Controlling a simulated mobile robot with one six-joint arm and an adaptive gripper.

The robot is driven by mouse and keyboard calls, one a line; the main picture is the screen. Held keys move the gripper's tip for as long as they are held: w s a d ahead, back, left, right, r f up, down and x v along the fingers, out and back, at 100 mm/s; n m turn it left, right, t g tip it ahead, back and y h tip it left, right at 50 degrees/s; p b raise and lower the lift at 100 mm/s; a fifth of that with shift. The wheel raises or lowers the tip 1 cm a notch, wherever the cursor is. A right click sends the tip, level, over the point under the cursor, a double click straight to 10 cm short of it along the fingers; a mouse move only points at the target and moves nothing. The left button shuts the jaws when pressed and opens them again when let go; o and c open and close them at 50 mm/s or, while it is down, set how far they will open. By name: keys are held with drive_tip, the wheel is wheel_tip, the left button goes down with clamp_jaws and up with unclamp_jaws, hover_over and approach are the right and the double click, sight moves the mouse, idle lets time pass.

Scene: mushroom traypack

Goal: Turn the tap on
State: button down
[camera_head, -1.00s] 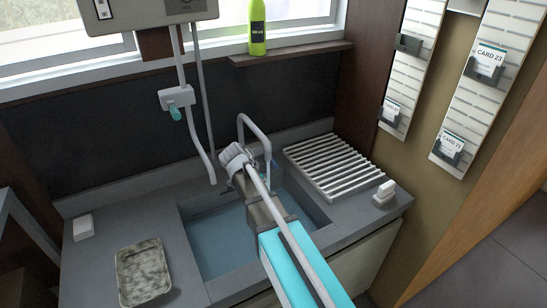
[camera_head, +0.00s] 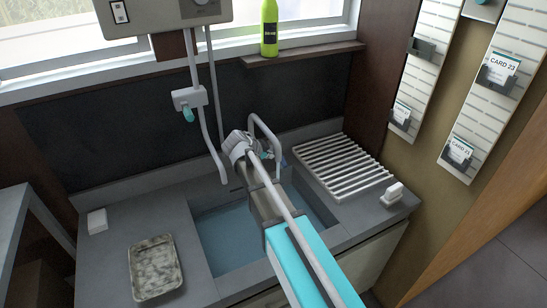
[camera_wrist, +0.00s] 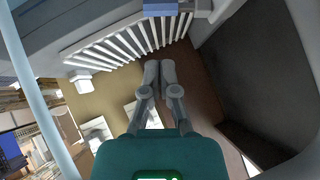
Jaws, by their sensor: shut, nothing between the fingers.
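The tap (camera_head: 262,119) has a pale, curved spout and stands at the back of the sink. Its base is largely hidden behind my arm in the head view. My gripper (camera_wrist: 159,66) is shut and empty, with its two fingers together in the wrist view. A blue part on a grey fitting (camera_wrist: 160,8), perhaps the tap's handle, shows at the top edge of the wrist view, beyond the fingertips and apart from them. In the head view my gripper is mostly hidden beside the tap, and I cannot tell whether it touches it.
The sink basin (camera_head: 222,240) lies below my arm. A ribbed drying rack (camera_head: 340,166) is at right, with a small white block (camera_head: 393,194) near it. A mottled tray (camera_head: 156,268) lies at left. A wall valve with a teal lever (camera_head: 188,114) hangs at the back.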

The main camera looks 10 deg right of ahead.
sight(284, 161)
drive_tip(key=shift+b+x, duration=3.1)
drive_tip(key=shift+x, duration=1.75)
drive_tip(key=shift+w+f+b, duration=0.15)
drive_tip(key=shift+f+b, duration=0.65)
drive_tip(key=shift+f, duration=0.1)
drive_tip(key=shift+r, duration=0.2)
drive_tip(key=shift+r+p, duration=0.65)
drive_tip(key=shift+p, duration=0.2)
